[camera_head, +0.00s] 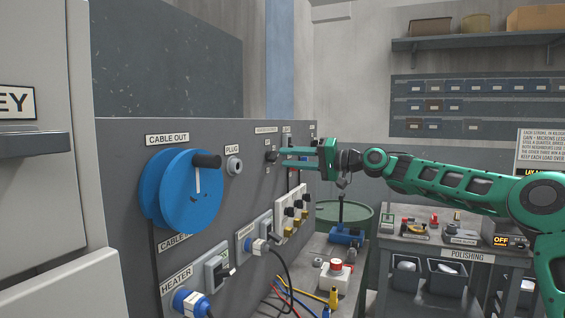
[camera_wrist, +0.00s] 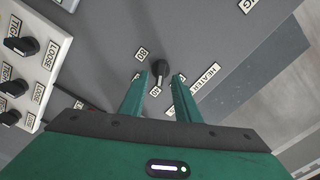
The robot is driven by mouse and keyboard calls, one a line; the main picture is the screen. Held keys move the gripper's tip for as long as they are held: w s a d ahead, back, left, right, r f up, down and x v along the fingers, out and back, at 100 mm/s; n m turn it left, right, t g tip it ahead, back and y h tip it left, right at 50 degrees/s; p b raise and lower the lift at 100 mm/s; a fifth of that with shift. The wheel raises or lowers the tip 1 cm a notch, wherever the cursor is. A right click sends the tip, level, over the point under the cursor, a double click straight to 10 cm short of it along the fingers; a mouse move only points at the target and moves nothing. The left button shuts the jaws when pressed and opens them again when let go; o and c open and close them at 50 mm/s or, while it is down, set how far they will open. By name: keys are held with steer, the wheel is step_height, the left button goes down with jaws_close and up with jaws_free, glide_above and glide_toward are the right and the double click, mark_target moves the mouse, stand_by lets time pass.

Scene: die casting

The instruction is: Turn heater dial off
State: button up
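The heater dial (camera_wrist: 160,73) is a small black knob on the grey panel, with "80" and other small number labels around it. A label reading "HEATER" (camera_wrist: 206,79) is to its right in the wrist view. In the head view the dial (camera_head: 270,157) shows small on the panel, just left of the fingers. My gripper (camera_wrist: 160,77) is open, with one green finger on each side of the dial. I see a gap between each finger and the knob. The head view also shows my gripper (camera_head: 285,157) reaching the panel from the right. The dial's exact setting is hard to read.
A white box with black knobs marked "LOOSE" (camera_wrist: 55,48) is left of the dial in the wrist view. A blue cable reel (camera_head: 180,205) sticks out of the panel. Plugs and cables are below. A polishing bench (camera_head: 455,257) stands at right.

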mark_target(277, 157)
steer(key=shift+x, duration=1.75)
jaws_close()
steer(key=shift+d, duration=0.15)
steer(key=n, duration=0.5)
steer(key=shift+n, duration=0.3)
steer(key=n, duration=0.6)
steer(key=shift+n, duration=0.3)
